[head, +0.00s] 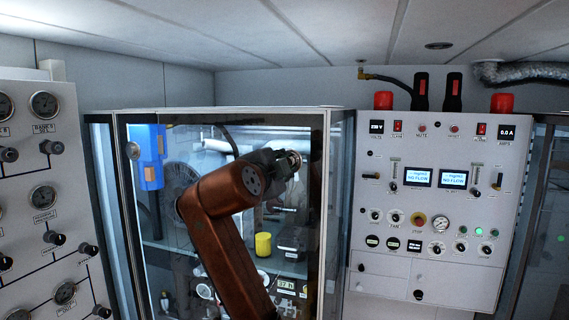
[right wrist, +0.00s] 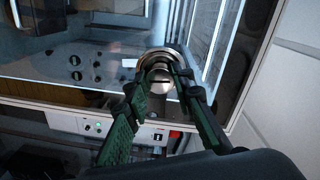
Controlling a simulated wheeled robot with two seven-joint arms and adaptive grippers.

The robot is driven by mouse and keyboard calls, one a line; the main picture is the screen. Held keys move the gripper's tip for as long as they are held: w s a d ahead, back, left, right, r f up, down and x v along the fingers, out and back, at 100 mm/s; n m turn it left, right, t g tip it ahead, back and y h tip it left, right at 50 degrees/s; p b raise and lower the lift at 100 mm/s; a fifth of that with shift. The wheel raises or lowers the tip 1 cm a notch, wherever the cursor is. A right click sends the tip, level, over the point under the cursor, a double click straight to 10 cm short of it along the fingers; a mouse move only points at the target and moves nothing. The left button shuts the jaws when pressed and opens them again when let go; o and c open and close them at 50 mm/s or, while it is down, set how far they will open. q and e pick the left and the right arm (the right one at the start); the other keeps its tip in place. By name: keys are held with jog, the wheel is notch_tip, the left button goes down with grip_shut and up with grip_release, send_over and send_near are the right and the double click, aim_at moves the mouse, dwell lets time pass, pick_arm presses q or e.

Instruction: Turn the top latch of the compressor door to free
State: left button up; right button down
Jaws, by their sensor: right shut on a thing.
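The compressor door (head: 172,262) is a glass door in a pale frame, and it looks closed in the head view. The top latch (right wrist: 161,76) is a round metal knob with a slot near the door's corner in the right wrist view. My right gripper (right wrist: 164,84) has its two dark green fingers on either side of the knob, shut on it. In the head view my right gripper (head: 284,163) reaches to the door's upper right edge, and its fingers partly hide the latch (head: 295,159). My left gripper is not in view.
A white control panel (head: 437,275) with switches and displays stands right of the door. A gauge panel (head: 20,185) stands at the left. Behind the glass are a blue unit (head: 147,150) and a yellow cylinder (head: 263,244). My right arm covers the door's middle.

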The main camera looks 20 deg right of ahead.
jog(key=shift+m, duration=0.6)
jog(key=c, duration=1.7)
grip_release()
jog(key=shift+o, duration=0.2)
jog(key=shift+s, duration=0.1)
jog(key=v, duration=1.2)
